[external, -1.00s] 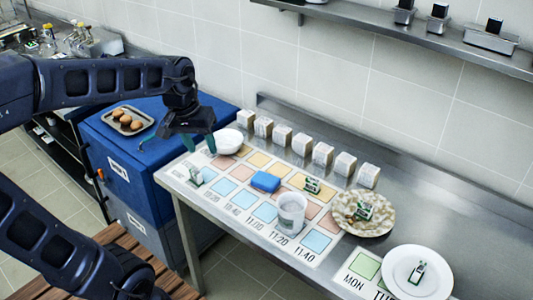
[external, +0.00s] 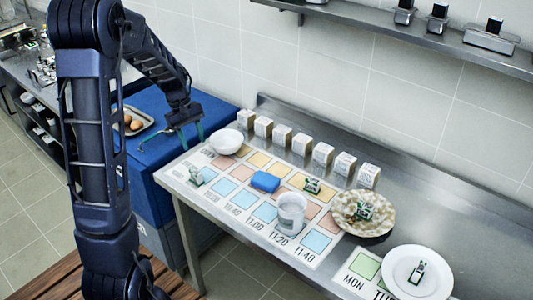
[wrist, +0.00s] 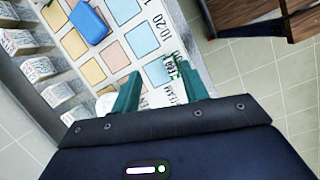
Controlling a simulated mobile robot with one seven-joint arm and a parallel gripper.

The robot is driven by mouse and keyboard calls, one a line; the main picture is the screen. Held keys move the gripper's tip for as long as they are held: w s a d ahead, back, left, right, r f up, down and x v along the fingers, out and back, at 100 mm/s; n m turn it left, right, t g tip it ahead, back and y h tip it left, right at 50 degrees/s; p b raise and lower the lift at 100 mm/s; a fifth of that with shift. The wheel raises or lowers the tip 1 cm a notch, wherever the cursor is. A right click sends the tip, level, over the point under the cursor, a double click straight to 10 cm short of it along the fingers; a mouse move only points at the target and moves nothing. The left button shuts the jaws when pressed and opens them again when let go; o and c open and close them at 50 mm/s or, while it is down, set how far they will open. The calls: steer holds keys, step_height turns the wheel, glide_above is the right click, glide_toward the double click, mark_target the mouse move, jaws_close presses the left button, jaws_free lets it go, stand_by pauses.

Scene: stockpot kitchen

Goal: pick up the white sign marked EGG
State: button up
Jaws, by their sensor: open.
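I cannot read EGG on any sign. Small white-and-green signs stand on the counter mat: one at its left end (external: 195,175), one near the middle (external: 312,185). Another sign lies in the patterned bowl (external: 362,211), and one is on the white plate (external: 416,272). My gripper (external: 187,142) is open and empty above the counter's left end, by the white bowl. In the wrist view my gripper (wrist: 158,80) has its teal fingers apart, with the left-end sign (wrist: 170,63) by the right fingertip.
The mat (external: 225,205) has coloured squares and printed times. A blue block (external: 265,181) and a white cup (external: 291,212) stand on it. Several white boxes (external: 302,144) line the back. A white bowl (external: 226,141) is near my gripper. A tray with eggs (external: 130,124) sits on the blue cabinet.

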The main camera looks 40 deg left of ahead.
mark_target(194, 170)
steer(key=a+f+n, duration=0.1)
steer(key=f, duration=0.2)
steer(key=a+f+n, duration=0.1)
steer(key=a+f, duration=0.1)
steer(key=f, duration=0.2)
steer(key=a+f+h, duration=0.1)
steer(key=f, duration=0.3)
steer(key=shift+w+a+f+n, duration=0.1)
steer(key=shift+w+a+n, duration=0.15)
steer(key=shift+n, duration=0.15)
steer(key=shift+x, duration=2.95)
steer(key=shift+d, duration=0.15)
jaws_close()
